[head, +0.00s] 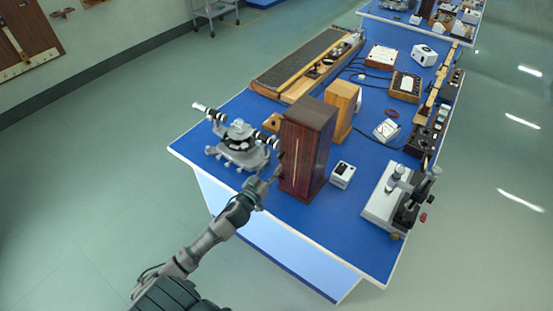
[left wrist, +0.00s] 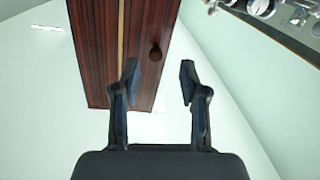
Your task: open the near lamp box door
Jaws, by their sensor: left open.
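The near lamp box (head: 308,148) is a tall dark red-brown wooden box, upright on the blue bench top near its front left edge. In the left wrist view its striped wooden face (left wrist: 98,55) fills the upper left, with a pale strip running along it. A round dark door knob (left wrist: 155,52) stands out from this face. The door looks flush, with no gap that I can make out. My left gripper (head: 268,181) is at the box's lower left side. In the left wrist view the left gripper (left wrist: 158,72) is open, its fingertips to either side of the knob's line, with nothing held.
A spectrometer (head: 240,143) stands close to the left of the box and shows at the wrist view's upper right. A lighter wooden box (head: 342,108) is behind. A small white device (head: 342,174) and a grey instrument (head: 392,200) stand to the right. The bench's front edge is close.

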